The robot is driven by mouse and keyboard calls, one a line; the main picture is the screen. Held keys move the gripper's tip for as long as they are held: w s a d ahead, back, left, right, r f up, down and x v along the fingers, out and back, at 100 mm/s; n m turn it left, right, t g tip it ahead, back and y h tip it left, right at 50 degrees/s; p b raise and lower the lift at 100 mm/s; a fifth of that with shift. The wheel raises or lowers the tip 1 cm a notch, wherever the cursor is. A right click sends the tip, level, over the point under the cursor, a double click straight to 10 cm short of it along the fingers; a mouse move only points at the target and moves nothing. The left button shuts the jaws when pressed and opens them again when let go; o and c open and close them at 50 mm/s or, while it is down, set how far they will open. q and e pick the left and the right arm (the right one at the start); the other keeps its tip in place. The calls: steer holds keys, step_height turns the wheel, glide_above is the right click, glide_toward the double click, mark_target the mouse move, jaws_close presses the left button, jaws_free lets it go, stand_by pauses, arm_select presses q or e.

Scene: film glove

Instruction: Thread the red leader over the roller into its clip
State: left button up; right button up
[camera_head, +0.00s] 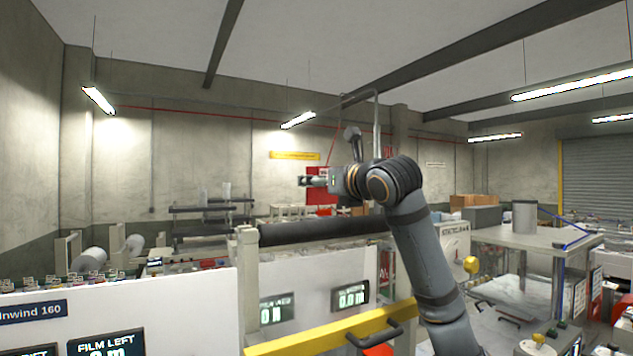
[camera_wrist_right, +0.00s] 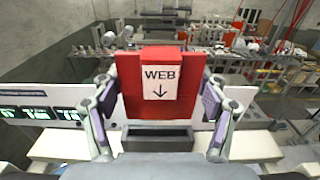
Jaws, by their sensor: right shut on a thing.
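In the right wrist view the red leader (camera_wrist_right: 133,104) with its white WEB label and down arrow sits between the purple pads of my right gripper (camera_wrist_right: 160,93), which is shut on it. In the head view my right gripper (camera_head: 313,181) is raised above the dark roller (camera_head: 315,231), pointing left. A red patch (camera_head: 318,172) shows behind it there; I cannot tell whether it is the leader or something on the wall. I cannot make out the clip. My left gripper is not in view.
White machine panels with displays (camera_head: 100,346) stand in front, with a yellow bar (camera_head: 330,331) along the front right. The air above the roller is clear, apart from my arm.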

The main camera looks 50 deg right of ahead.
steer(key=shift+s, duration=0.25)
steer(key=shift+a+f, duration=0.1)
steer(key=shift+w+f+b, duration=0.15)
steer(key=shift+f+b, duration=0.55)
steer(key=shift+b, duration=0.05)
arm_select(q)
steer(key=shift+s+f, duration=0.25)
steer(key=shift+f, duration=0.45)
arm_select(e)
steer(key=shift+r, duration=0.1)
arm_select(q)
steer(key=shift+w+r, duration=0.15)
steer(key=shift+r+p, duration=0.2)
steer(key=shift+p, duration=0.25)
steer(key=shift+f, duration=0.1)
